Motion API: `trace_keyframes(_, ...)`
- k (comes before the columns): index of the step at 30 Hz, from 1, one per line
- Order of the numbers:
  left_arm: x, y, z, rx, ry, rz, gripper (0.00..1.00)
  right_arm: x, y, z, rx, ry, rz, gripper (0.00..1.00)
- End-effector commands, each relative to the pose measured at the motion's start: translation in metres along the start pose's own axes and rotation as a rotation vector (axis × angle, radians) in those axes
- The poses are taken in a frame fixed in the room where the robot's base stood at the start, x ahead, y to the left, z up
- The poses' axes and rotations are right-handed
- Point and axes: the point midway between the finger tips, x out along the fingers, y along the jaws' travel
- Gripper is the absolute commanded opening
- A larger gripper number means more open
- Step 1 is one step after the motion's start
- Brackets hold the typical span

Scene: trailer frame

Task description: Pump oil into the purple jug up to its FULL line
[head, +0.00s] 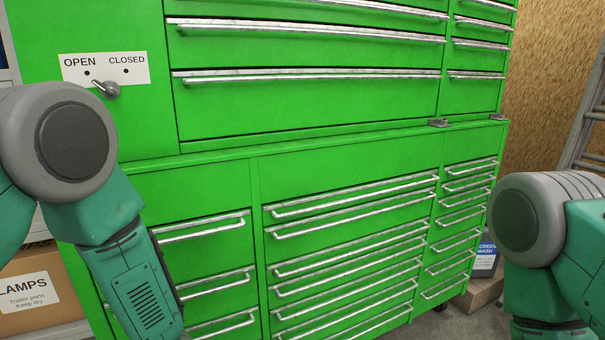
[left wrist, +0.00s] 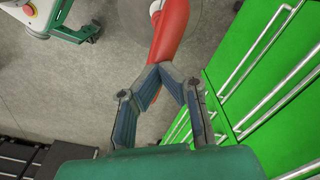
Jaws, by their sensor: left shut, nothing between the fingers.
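No purple jug and no oil pump can be made out in either view. In the left wrist view my left gripper (left wrist: 161,72) is shut, its two dark blue-grey fingers meeting at the tips. A long red part (left wrist: 172,30) lies just beyond the fingertips in that view; whether it touches them I cannot tell. A grey round shape lies behind it. In the head view only my two arms show, at the left and right edges. My right gripper is out of view.
A green drawer cabinet (head: 340,150) with metal handles fills the head view. It has an OPEN/CLOSED switch (head: 106,88). A LAMPS box (head: 38,290) is at left; a labelled container (head: 485,259) and ladder (head: 588,120) are at right. Bare floor (left wrist: 75,90) shows below.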

Motion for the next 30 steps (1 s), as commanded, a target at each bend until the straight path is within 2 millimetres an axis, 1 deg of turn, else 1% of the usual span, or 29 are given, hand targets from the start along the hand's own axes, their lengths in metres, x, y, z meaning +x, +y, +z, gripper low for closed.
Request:
trace_keyframes(1,0.005,0.0,0.0,0.0,-0.001,0.001,0.0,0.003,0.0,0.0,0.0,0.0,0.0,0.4)
trace_keyframes(3,0.009,0.0,0.001,0.0,-0.001,0.001,0.0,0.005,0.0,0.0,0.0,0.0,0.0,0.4)
trace_keyframes(30,0.054,0.001,0.001,0.001,-0.002,0.002,0.0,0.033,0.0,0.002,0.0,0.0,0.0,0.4)
